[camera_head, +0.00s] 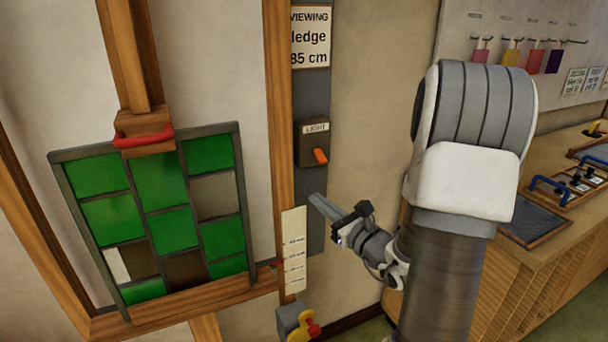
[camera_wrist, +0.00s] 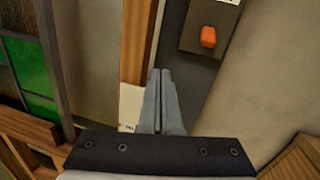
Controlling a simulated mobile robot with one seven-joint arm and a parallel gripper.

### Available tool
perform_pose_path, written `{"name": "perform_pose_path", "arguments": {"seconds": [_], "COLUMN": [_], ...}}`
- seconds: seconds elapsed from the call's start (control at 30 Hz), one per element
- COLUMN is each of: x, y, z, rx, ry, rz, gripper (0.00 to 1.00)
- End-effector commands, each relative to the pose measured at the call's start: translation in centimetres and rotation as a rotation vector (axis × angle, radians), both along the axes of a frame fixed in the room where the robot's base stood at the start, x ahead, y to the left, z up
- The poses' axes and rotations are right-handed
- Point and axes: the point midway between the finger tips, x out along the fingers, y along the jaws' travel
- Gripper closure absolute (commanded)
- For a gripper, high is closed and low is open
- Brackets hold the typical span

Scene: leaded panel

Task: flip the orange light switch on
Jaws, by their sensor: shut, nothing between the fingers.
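The orange light switch (camera_head: 320,156) is a small lever on a dark box (camera_head: 309,139) labelled "LIGHT", on a grey vertical strip beside a wooden post. In the head view the lever seems to tilt downward. The switch also shows in the wrist view (camera_wrist: 208,37), at the upper right and beyond the fingertips. My gripper (camera_head: 313,198) is shut and empty, below the switch and apart from it. In the wrist view its fingers (camera_wrist: 160,72) lie together, pointing up the strip to the left of the switch.
A leaded panel (camera_head: 168,224) with green panes stands left of the post (camera_head: 277,110). Below my gripper are a white marked strip (camera_head: 294,250) and a grey box with a yellow and red part (camera_head: 297,322). A wooden bench (camera_head: 540,260) and hanging coloured tags (camera_head: 510,57) are at right.

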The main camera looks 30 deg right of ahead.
Motion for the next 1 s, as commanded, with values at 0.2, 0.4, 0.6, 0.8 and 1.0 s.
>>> {"name": "perform_pose_path", "arguments": {"seconds": [0.2, 0.4, 0.6, 0.8, 1.0], "x": [-1.2, -1.4, -1.4, -0.3, 3.3], "y": [-4.9, -5.7, -5.7, -5.7, -5.8], "z": [-1.9, -2.1, -2.1, -2.0, -1.6], "rx": [0.092, 0.106, 0.104, 0.103, 0.102], "ry": [-0.034, -0.042, -0.041, -0.041, -0.042], "rz": [-0.165, -0.194, -0.192, -0.190, -0.187], "gripper": [1.00, 1.00, 1.00, 1.00, 1.00]}}
